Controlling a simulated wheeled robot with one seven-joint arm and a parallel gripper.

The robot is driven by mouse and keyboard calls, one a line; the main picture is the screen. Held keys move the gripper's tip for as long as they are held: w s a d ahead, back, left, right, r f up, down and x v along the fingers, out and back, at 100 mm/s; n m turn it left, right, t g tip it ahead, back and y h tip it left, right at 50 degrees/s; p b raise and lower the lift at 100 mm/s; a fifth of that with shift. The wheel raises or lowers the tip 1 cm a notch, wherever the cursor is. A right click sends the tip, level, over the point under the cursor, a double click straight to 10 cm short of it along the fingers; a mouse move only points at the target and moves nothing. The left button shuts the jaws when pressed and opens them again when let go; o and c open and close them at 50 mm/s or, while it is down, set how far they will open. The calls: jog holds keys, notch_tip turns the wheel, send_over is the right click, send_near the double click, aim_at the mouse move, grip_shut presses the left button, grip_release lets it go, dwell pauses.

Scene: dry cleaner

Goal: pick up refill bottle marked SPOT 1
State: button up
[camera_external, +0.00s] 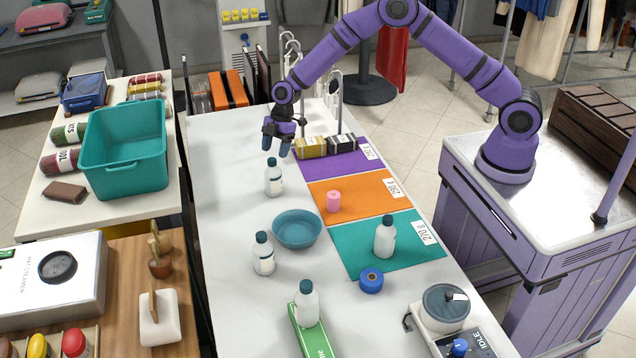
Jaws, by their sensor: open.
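Several white bottles with dark teal caps stand upright on the long white table. One bottle (273,182) is at the far left of the table, another bottle (264,258) is left of the blue bowl, a third bottle (307,308) is on a green box, and one more bottle (384,240) is on the teal mat. Their labels are too small to read, so I cannot tell which is marked SPOT 1. My gripper (277,146) is open and empty, pointing down just above the far-left bottle, seemingly apart from its cap.
A blue bowl (297,230) stands near the middle. Purple, orange and teal mats (345,262) line the right side; a pink cylinder (333,202) is on the orange one. Yellow and black packs (311,148) lie right of my gripper. A blue tape roll (371,281) and a scale (440,318) are in front.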

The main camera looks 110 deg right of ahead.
aim_at(272, 159)
jog(key=x, duration=0.4)
jog(key=shift+w+a+f, duration=0.1)
jog(key=shift+w+a, duration=0.05)
jog(key=shift+w, duration=0.1)
grip_shut()
